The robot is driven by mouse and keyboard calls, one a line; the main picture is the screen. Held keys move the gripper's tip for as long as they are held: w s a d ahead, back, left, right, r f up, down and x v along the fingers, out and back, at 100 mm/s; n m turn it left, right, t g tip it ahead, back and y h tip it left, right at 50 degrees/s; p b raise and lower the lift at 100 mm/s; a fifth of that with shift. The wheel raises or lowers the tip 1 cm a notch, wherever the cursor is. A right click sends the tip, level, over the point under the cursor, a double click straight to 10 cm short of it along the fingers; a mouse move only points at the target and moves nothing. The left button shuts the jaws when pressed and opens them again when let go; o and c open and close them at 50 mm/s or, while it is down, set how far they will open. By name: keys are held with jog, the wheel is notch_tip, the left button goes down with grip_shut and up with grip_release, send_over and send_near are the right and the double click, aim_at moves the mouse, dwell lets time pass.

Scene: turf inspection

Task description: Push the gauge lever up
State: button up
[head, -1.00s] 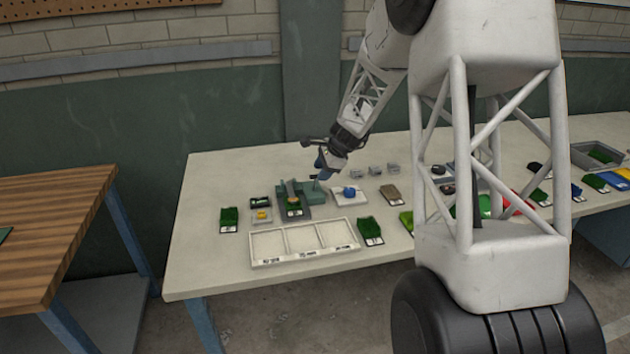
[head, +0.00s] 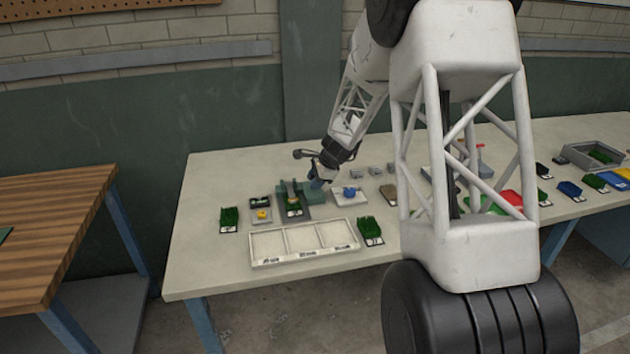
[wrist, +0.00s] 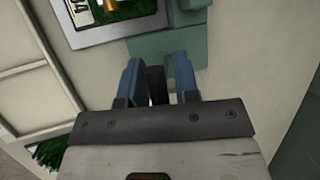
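The gauge (head: 313,194) is a green block with a grey plate, near the left part of the bench. A turf sample (head: 293,207) with a brass-coloured piece lies on the plate, and both also show at the top of the wrist view (wrist: 112,10). My gripper (head: 318,183) points down at the green block, just right of the sample. In the wrist view its two blue fingers (wrist: 157,68) are apart, with a dark upright piece (wrist: 156,86) between them, perhaps the lever. I cannot tell whether the fingers touch it. The gripper hides much of the lever in the head view.
A white three-part tray (head: 303,259) lies in front of the gauge. A small white tray with a blue object (head: 350,192) stands to its right. Turf samples lie at left (head: 229,219) and right (head: 369,231). Small grey blocks (head: 375,170) stand behind.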

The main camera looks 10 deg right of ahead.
grip_shut()
jog(key=shift+w, duration=0.1)
jog(key=shift+w+r+m+g, duration=0.15)
jog(key=shift+w+m+g, duration=0.1)
jog(key=shift+w+g, duration=0.75)
jog(key=shift+w+r+m+g, duration=0.1)
jog(key=shift+w+m+g, duration=0.25)
jog(key=shift+g, duration=1.05)
jog(key=g, duration=0.1)
jog(key=w+g, duration=0.2)
jog(key=g, duration=0.1)
jog(key=shift+w+f+m, duration=0.25)
jog(key=shift+m, duration=0.15)
jog(key=shift+w+f, duration=0.1)
jog(key=shift+w, duration=0.05)
jog(key=shift+w+f, duration=0.1)
jog(key=shift+w, duration=0.1)
jog(key=shift+o, duration=1.5)
grip_release()
jog(key=shift+w, duration=0.1)
